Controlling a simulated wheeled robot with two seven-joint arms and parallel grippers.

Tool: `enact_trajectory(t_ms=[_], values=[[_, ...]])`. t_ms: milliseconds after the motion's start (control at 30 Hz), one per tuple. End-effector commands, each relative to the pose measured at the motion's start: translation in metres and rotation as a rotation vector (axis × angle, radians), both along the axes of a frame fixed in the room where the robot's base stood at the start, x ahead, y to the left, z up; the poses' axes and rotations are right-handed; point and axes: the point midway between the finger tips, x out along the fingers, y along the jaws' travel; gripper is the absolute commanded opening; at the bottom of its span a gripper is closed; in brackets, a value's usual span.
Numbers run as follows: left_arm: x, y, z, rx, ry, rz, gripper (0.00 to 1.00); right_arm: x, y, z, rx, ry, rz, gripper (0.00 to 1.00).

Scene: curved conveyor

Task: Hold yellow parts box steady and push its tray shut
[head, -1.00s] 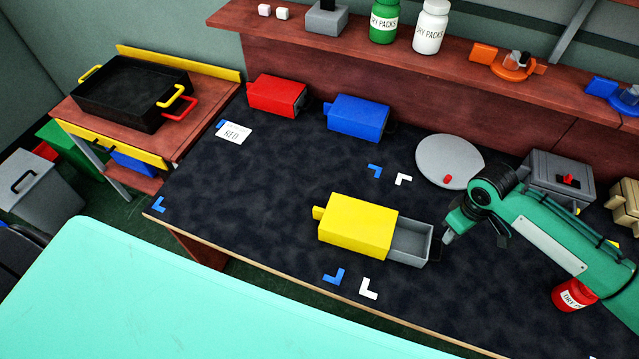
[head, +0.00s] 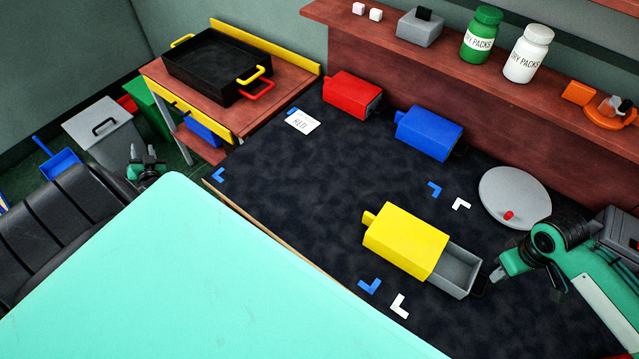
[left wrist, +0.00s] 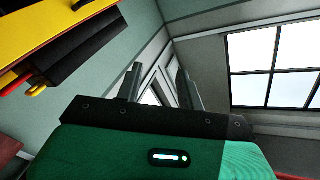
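The yellow parts box (head: 405,240) lies on the dark mat in the head view. Its grey tray (head: 457,268) sticks out of the right end, partly open and apparently empty, with a dark handle (head: 480,287) at its outer end. My right gripper (head: 497,273) is close to that handle; whether they touch is unclear, and its finger opening cannot be made out. My left gripper (head: 145,158) is far left, off the bench and away from the box. In the left wrist view its two fingers (left wrist: 158,85) stand apart with nothing between them.
Red (head: 352,95) and blue (head: 429,133) boxes stand at the bench's back. A round grey plate (head: 515,197) with a red knob lies right of them. Blue (head: 370,286) and white (head: 399,306) corner marks lie before the yellow box. The mat left of it is mostly clear.

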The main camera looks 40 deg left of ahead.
Motion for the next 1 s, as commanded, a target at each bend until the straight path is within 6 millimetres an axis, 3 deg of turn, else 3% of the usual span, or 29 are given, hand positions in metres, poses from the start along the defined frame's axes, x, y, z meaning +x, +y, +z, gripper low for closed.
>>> enact_trajectory(t_ms=[33,100,267,367,500,700,800,1000], values=[[0.005,0.013,0.024,0.013,-0.059,0.018,0.38,0.000,0.000,0.000,0.000,0.000,0.000,0.36],[0.028,0.019,0.048,-0.032,-0.159,0.001,0.38,0.000,0.000,0.000,0.000,0.000,0.000,0.36],[0.101,-0.007,0.051,-0.261,-0.308,-0.117,0.38,0.000,0.000,0.000,0.000,0.000,0.000,0.36],[0.149,-0.037,0.047,-0.428,-0.370,-0.190,0.38,0.000,0.000,0.000,0.000,0.000,0.000,0.36],[0.212,-0.091,0.039,-0.679,-0.428,-0.268,0.38,0.000,0.000,0.000,0.000,0.000,0.000,0.36],[0.286,-0.186,0.031,-1.043,-0.454,-0.311,0.38,0.000,0.000,0.000,0.000,0.000,0.000,0.36],[0.315,-0.239,0.029,-1.218,-0.444,-0.301,0.38,0.000,0.000,0.000,0.000,0.000,0.000,0.36],[0.350,-0.350,0.032,-1.530,-0.382,-0.205,0.38,0.000,0.000,0.000,0.000,0.000,0.000,0.36]])
